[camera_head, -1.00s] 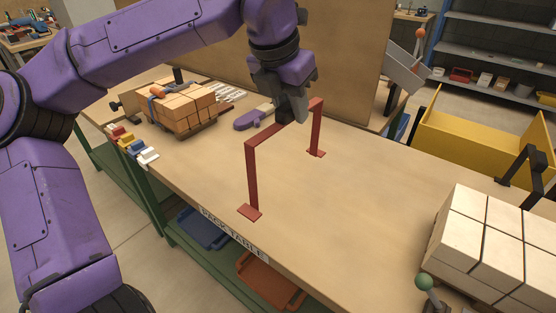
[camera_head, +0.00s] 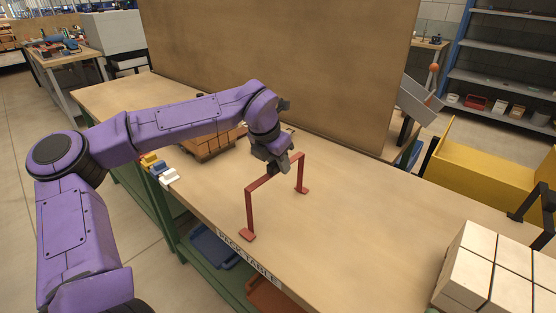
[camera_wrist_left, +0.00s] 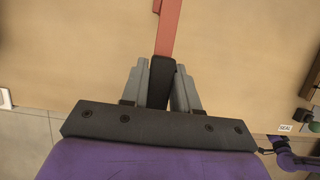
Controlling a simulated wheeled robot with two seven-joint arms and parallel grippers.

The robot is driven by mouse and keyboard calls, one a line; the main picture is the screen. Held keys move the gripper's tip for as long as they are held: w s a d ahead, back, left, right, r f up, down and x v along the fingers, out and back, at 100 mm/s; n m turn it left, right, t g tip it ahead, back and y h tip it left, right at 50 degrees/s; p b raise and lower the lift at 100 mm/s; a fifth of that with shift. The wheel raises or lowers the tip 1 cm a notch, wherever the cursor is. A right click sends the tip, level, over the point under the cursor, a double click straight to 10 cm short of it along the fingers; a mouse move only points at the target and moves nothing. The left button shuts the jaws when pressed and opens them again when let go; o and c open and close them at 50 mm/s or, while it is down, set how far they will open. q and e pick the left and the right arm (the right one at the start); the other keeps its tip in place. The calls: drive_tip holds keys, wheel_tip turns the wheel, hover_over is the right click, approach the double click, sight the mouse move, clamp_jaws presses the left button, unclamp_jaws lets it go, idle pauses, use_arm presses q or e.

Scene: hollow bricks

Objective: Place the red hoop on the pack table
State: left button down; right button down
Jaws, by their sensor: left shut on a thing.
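The red hoop (camera_head: 249,212) is an upright arch with two flat feet, over the pack table (camera_head: 350,225). My left gripper (camera_head: 273,168) is shut on the middle of its top bar. In the left wrist view the red bar (camera_wrist_left: 169,28) runs up from a black part (camera_wrist_left: 160,80) between the grey fingers. The hoop's feet look at or very close to the tabletop; I cannot tell whether they touch. The table's front edge carries the label PACK TABLE. My right gripper is not in view.
Strapped bricks (camera_head: 210,146) sit behind my left arm. A tall brown board (camera_head: 270,60) stands along the back. Pale blocks (camera_head: 490,265) are at front right, and a yellow bin (camera_head: 480,175) is beyond. The tabletop right of the hoop is clear.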

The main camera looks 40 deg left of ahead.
use_arm(q)
drive_tip(key=shift+d+f, duration=0.1)
drive_tip(key=c, duration=0.8)
unclamp_jaws()
drive_tip(key=shift+c, duration=0.2)
drive_tip(key=shift+r, duration=0.3)
drive_tip(key=v, duration=1.1)
drive_tip(key=shift+s+r+b, duration=0.3)
drive_tip(key=shift+b, duration=0.05)
